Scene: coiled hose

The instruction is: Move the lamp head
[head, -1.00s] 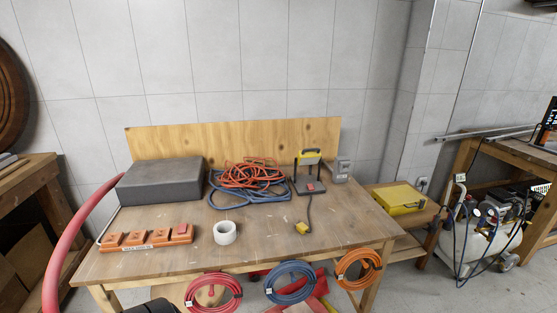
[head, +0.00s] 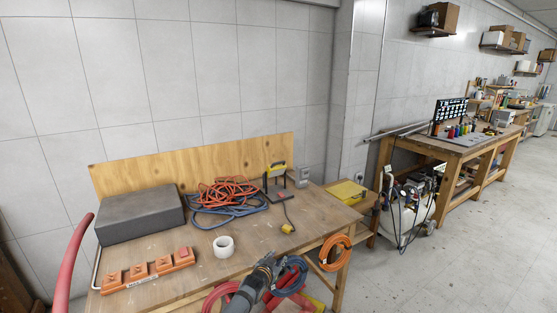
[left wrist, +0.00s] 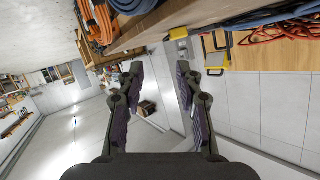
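The work lamp stands upright at the back right of the wooden table. Its lamp head (head: 277,168) has a yellow frame and sits on a dark stand; the side facing me is hard to make out. In the left wrist view, which is upside down, the yellow lamp head (left wrist: 217,62) shows beyond the fingers. My left gripper (head: 269,263) is in front of the table's front edge, apart from the lamp. In the left wrist view the left gripper (left wrist: 160,85) is open with nothing between its fingers. My right gripper is not seen.
On the table (head: 165,255) are a grey case (head: 140,215), orange blocks (head: 150,270), a white tape roll (head: 223,246), coiled hoses (head: 228,195), a grey box (head: 302,177) and a yellow plug (head: 288,228). Hose coils hang at the front edge. A yellow case (head: 347,192) is to the right.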

